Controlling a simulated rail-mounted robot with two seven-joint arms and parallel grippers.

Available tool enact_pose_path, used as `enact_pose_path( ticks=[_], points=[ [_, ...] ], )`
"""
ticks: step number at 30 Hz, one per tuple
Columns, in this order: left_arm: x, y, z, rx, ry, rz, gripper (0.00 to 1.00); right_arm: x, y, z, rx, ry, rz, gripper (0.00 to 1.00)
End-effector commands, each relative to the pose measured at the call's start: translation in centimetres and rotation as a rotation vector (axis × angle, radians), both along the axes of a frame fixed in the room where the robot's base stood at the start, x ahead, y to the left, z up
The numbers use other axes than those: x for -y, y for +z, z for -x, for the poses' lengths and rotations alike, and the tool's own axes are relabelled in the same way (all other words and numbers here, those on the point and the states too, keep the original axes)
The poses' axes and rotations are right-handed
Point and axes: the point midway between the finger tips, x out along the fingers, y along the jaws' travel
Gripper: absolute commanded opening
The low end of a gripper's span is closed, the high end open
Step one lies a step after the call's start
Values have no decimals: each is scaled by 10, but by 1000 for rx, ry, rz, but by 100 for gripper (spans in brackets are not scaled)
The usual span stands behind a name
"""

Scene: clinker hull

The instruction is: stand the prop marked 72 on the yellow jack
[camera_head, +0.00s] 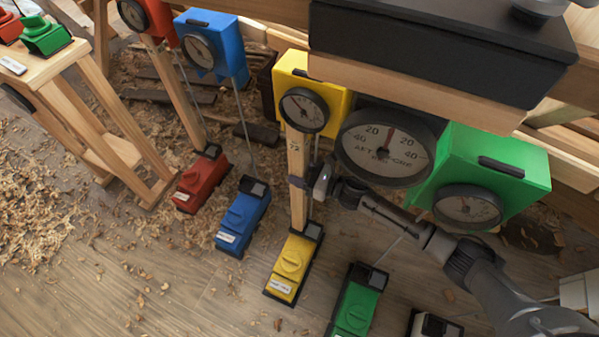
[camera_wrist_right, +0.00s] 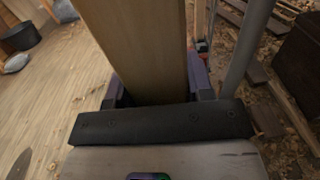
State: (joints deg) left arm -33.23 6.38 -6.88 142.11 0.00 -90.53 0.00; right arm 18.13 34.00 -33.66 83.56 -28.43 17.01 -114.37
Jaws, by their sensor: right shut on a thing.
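The prop marked 72 (camera_head: 297,165) is a pale wooden post, standing about upright under the yellow gauge box (camera_head: 325,85). The yellow jack (camera_head: 291,265) is on the floor below it. The prop's foot shows at the jack's black-padded far end; I cannot tell whether it touches the pad. The prop's top is at the yellow box's lower edge, and contact there is unclear. My right gripper (camera_head: 308,184) is shut on the prop around its middle. In the right wrist view the prop (camera_wrist_right: 145,45) rises between the fingers. My left gripper is not in view.
Blue (camera_head: 242,215) and red (camera_head: 202,180) jacks stand left of the yellow one, a green jack (camera_head: 357,300) right. A large dial (camera_head: 386,145) and green gauge box (camera_head: 490,170) hang close above my right arm. A wooden trestle (camera_head: 85,85) is at left. Shavings litter the floor.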

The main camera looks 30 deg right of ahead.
Motion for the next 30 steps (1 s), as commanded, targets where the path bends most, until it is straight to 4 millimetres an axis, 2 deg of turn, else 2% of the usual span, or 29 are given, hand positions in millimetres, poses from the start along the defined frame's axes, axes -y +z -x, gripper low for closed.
enact_pose_path(
  ticks=[30],
  points=[
    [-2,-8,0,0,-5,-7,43,1,-5,-2,2,0,-2,0]
  ],
)
